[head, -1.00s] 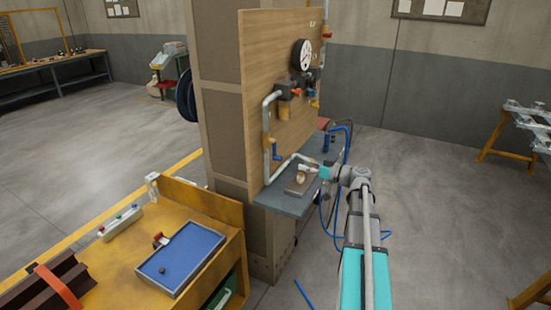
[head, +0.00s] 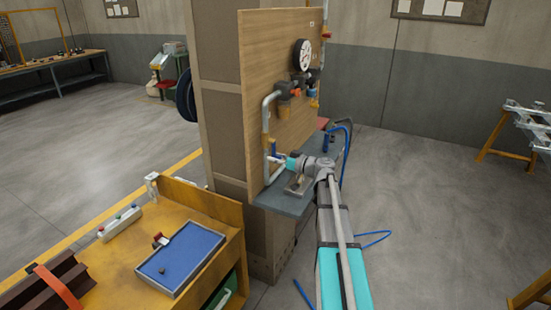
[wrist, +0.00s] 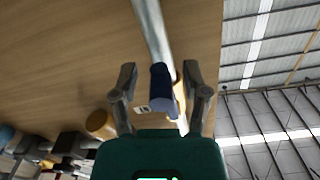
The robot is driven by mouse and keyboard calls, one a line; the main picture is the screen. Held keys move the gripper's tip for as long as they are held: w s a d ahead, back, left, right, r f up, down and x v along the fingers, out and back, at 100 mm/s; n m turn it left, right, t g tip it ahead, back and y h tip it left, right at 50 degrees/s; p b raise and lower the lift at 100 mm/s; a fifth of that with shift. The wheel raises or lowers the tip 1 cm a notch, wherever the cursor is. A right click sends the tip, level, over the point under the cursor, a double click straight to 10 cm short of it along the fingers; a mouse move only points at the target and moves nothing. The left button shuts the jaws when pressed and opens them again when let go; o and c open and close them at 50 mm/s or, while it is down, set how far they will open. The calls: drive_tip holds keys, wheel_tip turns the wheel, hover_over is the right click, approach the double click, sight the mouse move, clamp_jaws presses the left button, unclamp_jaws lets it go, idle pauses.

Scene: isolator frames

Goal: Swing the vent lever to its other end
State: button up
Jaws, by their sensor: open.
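The blue lever handle (head: 273,147) is on the pipework low on the near side of the wooden panel (head: 258,60). In the wrist view the blue handle (wrist: 161,88) lies between my open fingers, with a gap on both sides. A grey pipe (wrist: 152,28) runs in line beyond it. My gripper (head: 279,161) is close to the panel, just below the handle in the head view. In the wrist view my gripper (wrist: 158,76) straddles the handle without visible contact. The head view partly hides the fingers behind the pipework.
A grey shelf (head: 280,204) juts out under the panel, below my gripper. A round gauge (head: 302,55) and more valves sit higher on the panel. A wooden bench with a blue tray (head: 182,257) stands at the lower left. Blue hoses (head: 347,150) hang behind my arm.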

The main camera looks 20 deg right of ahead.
drive_tip(key=shift+c, duration=0.2)
clamp_jaws()
drive_tip(key=shift+w+a, duration=0.15)
idle(0.5)
